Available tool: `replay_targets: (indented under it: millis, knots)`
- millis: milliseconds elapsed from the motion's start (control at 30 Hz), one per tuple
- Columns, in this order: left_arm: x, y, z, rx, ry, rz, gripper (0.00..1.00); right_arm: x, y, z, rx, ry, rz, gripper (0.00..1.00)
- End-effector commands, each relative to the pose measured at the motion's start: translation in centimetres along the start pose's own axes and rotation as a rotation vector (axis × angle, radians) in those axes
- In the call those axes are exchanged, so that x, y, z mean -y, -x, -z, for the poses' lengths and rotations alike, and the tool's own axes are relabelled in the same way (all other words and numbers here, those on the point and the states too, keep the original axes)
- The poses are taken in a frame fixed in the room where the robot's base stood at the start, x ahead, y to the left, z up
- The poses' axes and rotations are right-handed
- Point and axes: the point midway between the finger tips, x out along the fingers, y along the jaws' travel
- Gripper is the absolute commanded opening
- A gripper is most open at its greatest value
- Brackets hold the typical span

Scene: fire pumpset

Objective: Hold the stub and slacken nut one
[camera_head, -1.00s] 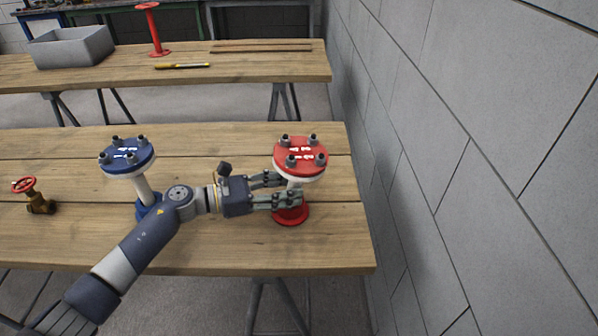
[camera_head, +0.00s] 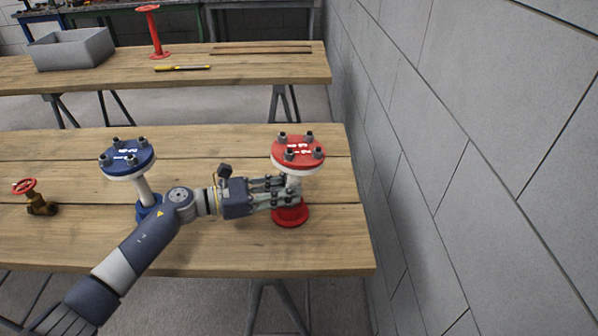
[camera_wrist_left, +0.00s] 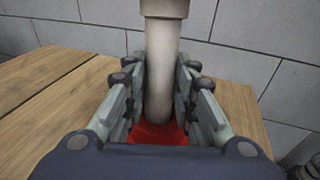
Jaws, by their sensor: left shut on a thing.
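A stub with a red top flange (camera_head: 298,151), a white neck and a red base (camera_head: 290,214) stands upright near the right end of the front table. Several dark nuts (camera_head: 309,136) sit around the rim of its top flange, which bears white marks. My left gripper (camera_head: 284,190) comes from the left and is shut on the neck, below the flange. In the left wrist view the pale neck (camera_wrist_left: 161,75) stands between the two fingers, with the red base below. A second stub with a blue flange (camera_head: 127,157) stands to the left, partly behind my arm. My right gripper is not in view.
A small brass valve with a red handwheel (camera_head: 38,197) lies at the left of the front table (camera_head: 215,140). The back table holds a grey bin (camera_head: 70,48), a red stand (camera_head: 153,30), a yellow-handled tool (camera_head: 182,68) and thin rods. A grey wall (camera_head: 470,150) rises close on the right.

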Motion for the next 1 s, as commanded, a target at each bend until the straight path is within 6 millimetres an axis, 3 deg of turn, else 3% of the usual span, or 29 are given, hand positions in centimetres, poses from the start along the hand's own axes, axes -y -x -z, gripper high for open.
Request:
replay_targets:
  millis: [1000]
  knots:
    - [-0.53,0.26,0.35,-0.004,-0.006,-0.015,0.08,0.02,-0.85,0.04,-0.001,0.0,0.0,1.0]
